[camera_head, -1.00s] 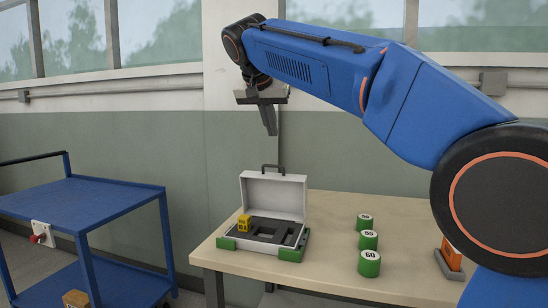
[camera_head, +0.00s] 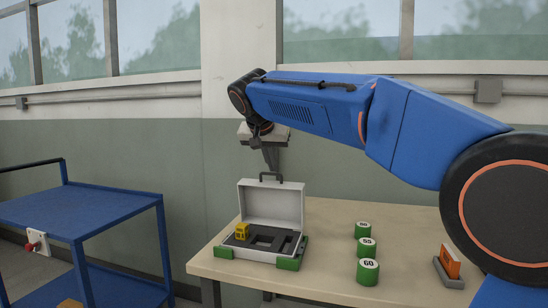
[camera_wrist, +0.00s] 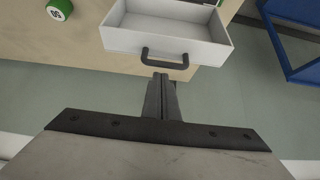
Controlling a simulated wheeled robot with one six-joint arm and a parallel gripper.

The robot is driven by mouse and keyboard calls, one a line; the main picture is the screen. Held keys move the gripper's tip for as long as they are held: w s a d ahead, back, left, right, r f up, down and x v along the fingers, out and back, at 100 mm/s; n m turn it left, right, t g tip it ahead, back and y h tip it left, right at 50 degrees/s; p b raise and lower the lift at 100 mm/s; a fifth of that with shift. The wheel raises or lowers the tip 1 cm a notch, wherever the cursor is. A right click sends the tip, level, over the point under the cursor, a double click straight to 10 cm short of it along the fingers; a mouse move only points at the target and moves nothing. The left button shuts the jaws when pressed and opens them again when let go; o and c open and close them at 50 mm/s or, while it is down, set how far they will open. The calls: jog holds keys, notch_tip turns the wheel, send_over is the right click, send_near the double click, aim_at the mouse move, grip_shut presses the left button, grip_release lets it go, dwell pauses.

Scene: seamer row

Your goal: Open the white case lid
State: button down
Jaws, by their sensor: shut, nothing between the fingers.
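The white case (camera_head: 262,252) stands on the table with its lid (camera_head: 270,205) raised upright at the back. A dark handle (camera_head: 271,177) sits on the lid's top edge. The case has a dark insert with cut-outs and a yellow block (camera_head: 242,231) at its left. My gripper (camera_head: 271,168) is shut and empty, just above and behind the handle. In the wrist view, the lid (camera_wrist: 170,36) shows from above, and the fingertips (camera_wrist: 160,76) are close to the handle (camera_wrist: 165,60). I cannot tell whether they touch it.
Green numbered cylinders (camera_head: 367,271) stand in a row to the right of the case. An orange item in a grey holder (camera_head: 449,268) is at the table's right. A blue cart (camera_head: 75,210) stands left of the table (camera_head: 330,225). The wall is close behind.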

jog(key=shift+s+a+f, duration=0.15)
jog(key=shift+s+f, duration=0.05)
jog(key=shift+s, duration=0.2)
jog(key=s, duration=0.1)
jog(key=s+a, duration=0.1)
jog(key=s, duration=0.1)
jog(key=shift+f, duration=0.1)
jog(key=shift+w, duration=0.1)
